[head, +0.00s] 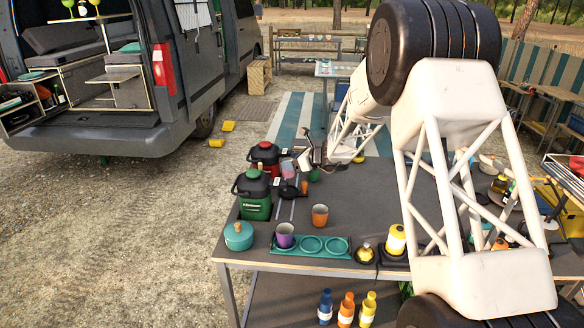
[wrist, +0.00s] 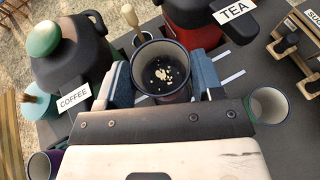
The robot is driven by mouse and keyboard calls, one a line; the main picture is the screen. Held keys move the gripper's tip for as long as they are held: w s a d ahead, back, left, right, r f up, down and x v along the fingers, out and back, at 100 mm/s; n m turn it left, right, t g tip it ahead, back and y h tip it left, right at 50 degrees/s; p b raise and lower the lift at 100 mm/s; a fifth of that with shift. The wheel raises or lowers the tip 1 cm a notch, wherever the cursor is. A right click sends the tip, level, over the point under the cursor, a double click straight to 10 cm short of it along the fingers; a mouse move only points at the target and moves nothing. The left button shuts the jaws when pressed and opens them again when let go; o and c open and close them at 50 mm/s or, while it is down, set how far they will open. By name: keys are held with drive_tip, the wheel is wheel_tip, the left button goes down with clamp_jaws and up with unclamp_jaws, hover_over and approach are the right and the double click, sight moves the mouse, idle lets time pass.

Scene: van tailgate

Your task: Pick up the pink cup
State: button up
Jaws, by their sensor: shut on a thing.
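The pink cup (head: 288,169) is in my gripper (head: 303,163), above the table beside the two drink jugs. In the wrist view my gripper (wrist: 160,82) has its blue-grey fingers on both sides of a cup (wrist: 160,68). I look down into its dark inside, which shows pale specks. The jaws are shut on this cup. Its outer wall is mostly hidden in the wrist view.
A green COFFEE jug (head: 254,197) and a red TEA jug (head: 265,157) stand close by. An orange cup (head: 320,214) stands nearer the front. A purple cup (head: 285,235) is on the teal tray (head: 338,262). A teal pot (head: 239,237) is at the front left corner.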

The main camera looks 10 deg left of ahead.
drive_tip(key=shift+r, duration=1.05)
drive_tip(key=shift+r, duration=0.1)
drive_tip(key=shift+d+r, duration=0.15)
